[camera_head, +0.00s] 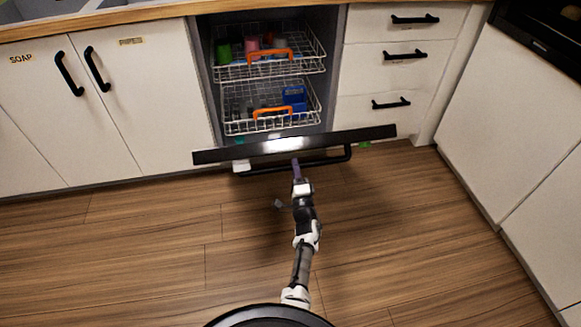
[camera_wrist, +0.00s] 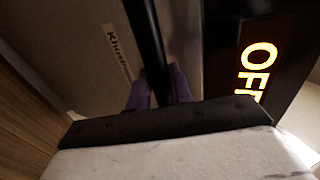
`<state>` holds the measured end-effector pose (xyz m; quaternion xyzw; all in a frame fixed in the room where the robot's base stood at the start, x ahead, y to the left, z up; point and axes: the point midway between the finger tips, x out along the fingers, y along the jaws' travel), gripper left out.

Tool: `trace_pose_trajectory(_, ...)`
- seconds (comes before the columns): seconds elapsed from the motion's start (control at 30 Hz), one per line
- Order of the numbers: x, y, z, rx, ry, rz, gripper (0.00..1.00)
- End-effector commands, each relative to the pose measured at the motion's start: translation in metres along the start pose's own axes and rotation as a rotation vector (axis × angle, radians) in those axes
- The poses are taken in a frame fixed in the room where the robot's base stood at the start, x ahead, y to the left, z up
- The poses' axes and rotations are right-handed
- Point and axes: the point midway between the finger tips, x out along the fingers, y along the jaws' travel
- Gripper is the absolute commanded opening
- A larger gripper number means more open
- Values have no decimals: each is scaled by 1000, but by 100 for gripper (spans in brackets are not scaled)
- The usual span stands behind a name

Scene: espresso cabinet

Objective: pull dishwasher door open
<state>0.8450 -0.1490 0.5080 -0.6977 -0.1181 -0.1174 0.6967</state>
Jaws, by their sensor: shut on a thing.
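The dishwasher door (camera_head: 296,144) is swung down and outward, seen nearly edge-on as a dark strip in front of the open cavity. Its black bar handle (camera_head: 325,158) runs along the near side; in the wrist view the handle (camera_wrist: 146,38) passes between the purple fingers. My gripper (camera_head: 297,165) is shut on the handle near its middle; it also shows in the wrist view (camera_wrist: 160,88). The wrist view shows a lit "OFF" sign (camera_wrist: 258,72) on a dark panel at the right. Inside the dishwasher are an upper rack (camera_head: 265,70) and a lower rack (camera_head: 240,108).
The racks hold cups and a blue item (camera_head: 295,97), with orange handles. White cabinets (camera_head: 140,95) stand left, drawers (camera_head: 400,55) right, and another white cabinet (camera_head: 510,120) at the far right.

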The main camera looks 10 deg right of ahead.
Motion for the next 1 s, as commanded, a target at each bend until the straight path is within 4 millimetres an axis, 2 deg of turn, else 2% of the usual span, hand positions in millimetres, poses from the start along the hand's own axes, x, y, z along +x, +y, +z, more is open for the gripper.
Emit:
trace_pose_trajectory(0.03,-3,10,-1,0,4,20,0)
trace_pose_trajectory(0.6,-4,13,-3,0,1,20,0)
trace_pose_trajectory(0.63,-4,13,-3,0,1,20,26)
trace_pose_trajectory(0.73,-4,12,-3,0,1,18,39)
trace_pose_trajectory(0.77,-4,12,-3,0,1,17,42)
trace_pose_trajectory(1.0,-2,8,-4,0,1,10,42)
